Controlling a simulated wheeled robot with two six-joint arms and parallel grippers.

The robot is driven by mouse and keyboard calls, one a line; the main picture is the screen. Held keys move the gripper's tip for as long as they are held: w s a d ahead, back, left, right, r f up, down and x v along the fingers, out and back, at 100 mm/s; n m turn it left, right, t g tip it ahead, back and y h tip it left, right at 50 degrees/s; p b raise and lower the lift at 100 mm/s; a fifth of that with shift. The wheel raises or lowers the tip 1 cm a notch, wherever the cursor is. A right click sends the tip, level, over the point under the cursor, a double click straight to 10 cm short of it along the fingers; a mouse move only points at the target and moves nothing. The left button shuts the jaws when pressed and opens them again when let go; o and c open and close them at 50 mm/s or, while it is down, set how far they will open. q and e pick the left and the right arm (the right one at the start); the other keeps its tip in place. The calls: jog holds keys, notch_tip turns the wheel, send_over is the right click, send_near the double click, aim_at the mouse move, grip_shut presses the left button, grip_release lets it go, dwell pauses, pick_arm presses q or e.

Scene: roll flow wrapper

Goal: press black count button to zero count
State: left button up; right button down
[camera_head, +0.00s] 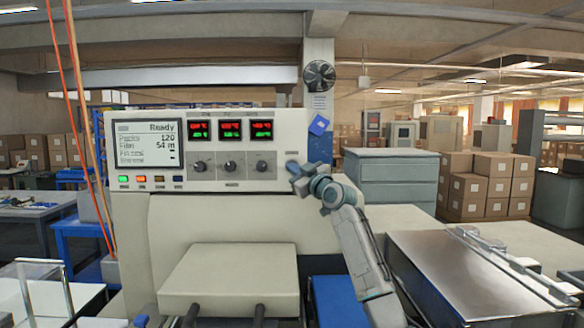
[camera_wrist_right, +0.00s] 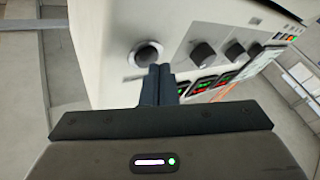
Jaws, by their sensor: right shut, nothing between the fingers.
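The cream control panel (camera_head: 186,182) faces me in the head view. Its screen (camera_head: 147,142) reads "Ready", a packs line at 120 and a film line at 54 m. The black round button (camera_wrist_right: 147,54) has a pale ring and sits near the panel's end in the wrist view. In the head view my right gripper (camera_head: 294,168) is at the panel's right end and hides most of that button. My right gripper (camera_wrist_right: 160,72) is shut and empty, its tips just beside the button's lower right edge. I cannot tell whether they touch. My left gripper is not in view.
Three dark knobs (camera_head: 230,167) sit left of my right gripper, below red and green digital displays (camera_head: 230,129). Small coloured buttons (camera_head: 141,179) line up under the screen. A blue box-shaped item (camera_head: 319,125) stands above right of the gripper. A steel-topped unit (camera_head: 480,270) is at right.

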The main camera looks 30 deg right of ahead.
jog(key=shift+w+d, duration=0.25)
jog(key=shift+w, duration=0.05)
dwell(0.7)
dwell(0.3)
jog(key=shift+s+a, duration=0.45)
jog(key=shift+s, duration=0.25)
jog(key=shift+s+a, duration=0.45)
jog(key=shift+s, duration=0.25)
jog(key=shift+s+a, duration=0.4)
jog(key=shift+s, duration=0.3)
jog(key=shift+s+a, duration=0.45)
jog(key=shift+s, duration=0.25)
